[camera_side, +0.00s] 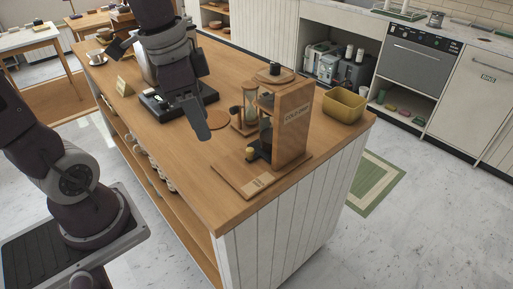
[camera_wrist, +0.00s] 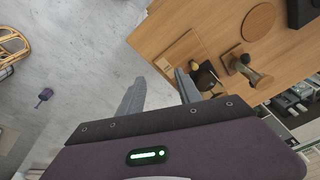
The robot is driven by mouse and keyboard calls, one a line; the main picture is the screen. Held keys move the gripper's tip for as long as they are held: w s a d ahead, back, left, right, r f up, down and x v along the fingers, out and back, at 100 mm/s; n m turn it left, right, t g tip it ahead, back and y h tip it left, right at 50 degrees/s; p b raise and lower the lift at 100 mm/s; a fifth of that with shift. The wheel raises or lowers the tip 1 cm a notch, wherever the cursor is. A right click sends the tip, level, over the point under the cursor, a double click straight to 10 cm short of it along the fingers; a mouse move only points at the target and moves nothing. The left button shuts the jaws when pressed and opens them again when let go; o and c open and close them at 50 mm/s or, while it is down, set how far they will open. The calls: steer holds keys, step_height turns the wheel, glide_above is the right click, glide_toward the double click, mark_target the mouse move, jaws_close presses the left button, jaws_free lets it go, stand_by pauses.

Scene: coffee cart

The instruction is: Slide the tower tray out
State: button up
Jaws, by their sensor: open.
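The wooden tower (camera_side: 295,125) stands near the front right end of the counter in the side view. Its flat wooden tray (camera_side: 232,177) lies at its foot, with a small pale label on it. A small dark part with a yellowish knob (camera_side: 250,153) sits low in the tower's open front. My gripper (camera_side: 202,134) is over the counter, to the left of the tower and apart from it. In the wrist view my gripper (camera_wrist: 160,76) is open with nothing between its fingers. A flat wooden board (camera_wrist: 180,46), probably the tray, shows just beyond the fingers there.
An hourglass (camera_side: 250,103) in a wooden frame stands close to the tower's left. A yellow bin (camera_side: 344,105) is at its right. A black scale-like base (camera_side: 160,105) and a round wooden board (camera_side: 207,120) lie farther left. The counter's front edge is near the tray.

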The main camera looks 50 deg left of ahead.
steer(key=w+a+f+m+g+h, duration=0.25)
steer(key=w+a+f+m, duration=0.2)
steer(key=w+f, duration=0.25)
steer(key=m+t+h, duration=0.2)
steer(key=m+h, duration=0.3)
steer(key=h, duration=0.1)
glide_toward(250, 149)
steer(key=x, duration=0.3)
steer(key=shift+s+d+r, duration=0.15)
steer(key=shift+s+d, duration=0.05)
steer(key=shift+s, duration=0.05)
steer(key=shift+w+f+t, duration=0.15)
steer(key=shift+f+t, duration=0.1)
steer(key=x, duration=0.6)
steer(key=shift+d+f, duration=0.15)
steer(key=shift+f, duration=0.15)
jaws_close()
steer(key=shift+w, duration=0.1)
